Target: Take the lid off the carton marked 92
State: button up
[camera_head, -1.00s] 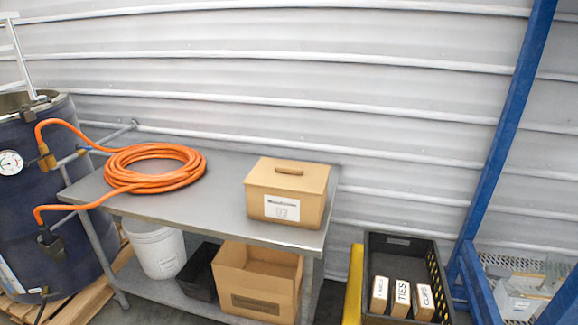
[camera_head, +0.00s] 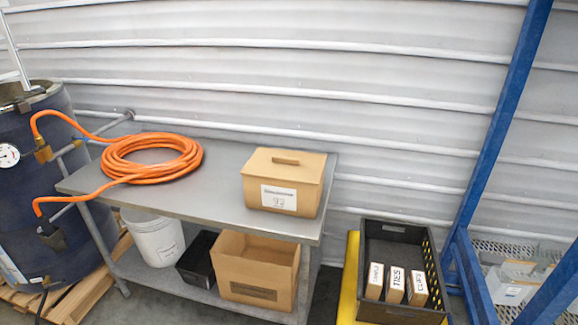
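A brown carton (camera_head: 308,203) stands upright on the right end of the grey metal table. Its white label (camera_head: 279,197) carries small print and a number that looks like 92, though it is blurred. A flat brown lid (camera_head: 260,165) with a raised handle bar (camera_head: 286,157) covers its top. My gripper is not in view.
An orange hose coil (camera_head: 150,158) lies on the table's left part (camera_head: 215,195). Below are a white bucket (camera_head: 155,240), a dark bin (camera_head: 198,258) and an open brown box (camera_head: 255,270). A black crate (camera_head: 393,235) with small labelled boxes stands right, near a blue post (camera_head: 490,140).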

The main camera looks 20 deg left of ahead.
aim_at(306, 168)
jog(key=z, duration=0.15)
jog(key=i, duration=0.95)
jog(key=z, duration=1.2)
jog(key=k, duration=0.1)
jog(key=u, duration=2.45)
jog(key=k, duration=0.15)
jog(key=u, duration=2.05)
